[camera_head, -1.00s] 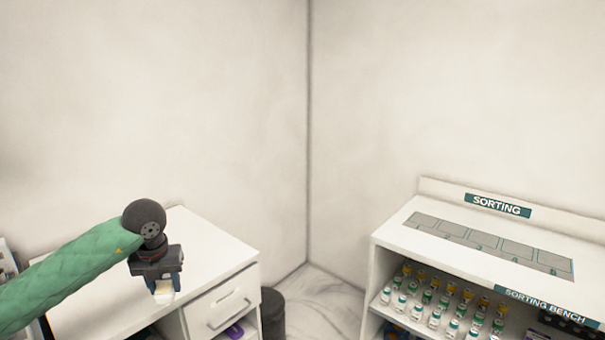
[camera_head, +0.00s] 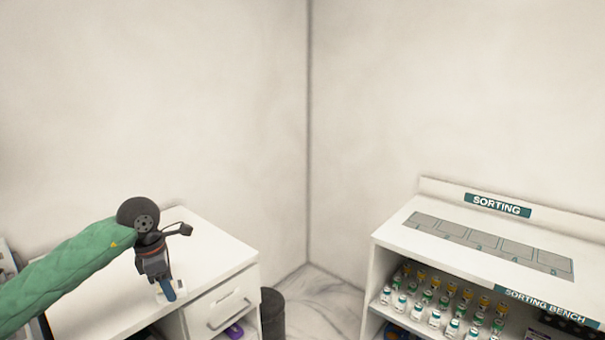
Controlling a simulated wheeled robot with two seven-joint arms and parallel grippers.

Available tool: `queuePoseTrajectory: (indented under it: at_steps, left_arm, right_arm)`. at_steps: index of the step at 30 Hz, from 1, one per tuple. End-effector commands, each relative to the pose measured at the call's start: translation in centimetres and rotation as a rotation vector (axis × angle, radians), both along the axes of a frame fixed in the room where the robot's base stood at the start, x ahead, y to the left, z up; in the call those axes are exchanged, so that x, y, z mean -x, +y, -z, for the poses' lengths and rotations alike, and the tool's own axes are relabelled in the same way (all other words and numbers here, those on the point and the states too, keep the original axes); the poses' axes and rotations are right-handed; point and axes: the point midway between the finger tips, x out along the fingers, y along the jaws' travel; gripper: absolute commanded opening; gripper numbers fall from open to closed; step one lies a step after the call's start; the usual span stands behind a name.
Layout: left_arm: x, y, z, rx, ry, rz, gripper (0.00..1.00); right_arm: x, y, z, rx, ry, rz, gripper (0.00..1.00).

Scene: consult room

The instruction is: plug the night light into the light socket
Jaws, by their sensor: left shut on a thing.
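My left gripper (camera_head: 167,290) points down over the front part of the white cabinet top at the left. It is shut on a small white thing, taken to be the night light, which is mostly hidden behind the blue finger. A small pale piece (camera_head: 182,287) shows just right of the fingertips, close to the cabinet top. I cannot tell whether it is part of the night light or of the light socket, or whether the two touch. My right gripper is not in view.
The white cabinet (camera_head: 215,258) has a drawer with a handle below its top. A dark bin (camera_head: 272,313) stands beside it. At the right, a sorting bench (camera_head: 405,240) holds several vials on its shelf. The cabinet top behind the gripper is clear.

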Motion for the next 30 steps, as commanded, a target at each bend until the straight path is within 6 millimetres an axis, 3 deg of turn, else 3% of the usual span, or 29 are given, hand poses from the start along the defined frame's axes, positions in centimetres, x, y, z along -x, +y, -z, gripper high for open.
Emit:
queuePoseTrajectory:
  at_steps: [17, 30]
  left_arm:
    - [0.4, -1.6, 2.3, 0.001, 0.000, 0.846, 0.21]
    - [1.4, -3.9, 5.9, 0.000, 0.000, 1.515, 0.21]
  right_arm:
    - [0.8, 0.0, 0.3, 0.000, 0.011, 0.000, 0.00]
    - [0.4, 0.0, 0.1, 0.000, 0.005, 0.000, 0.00]
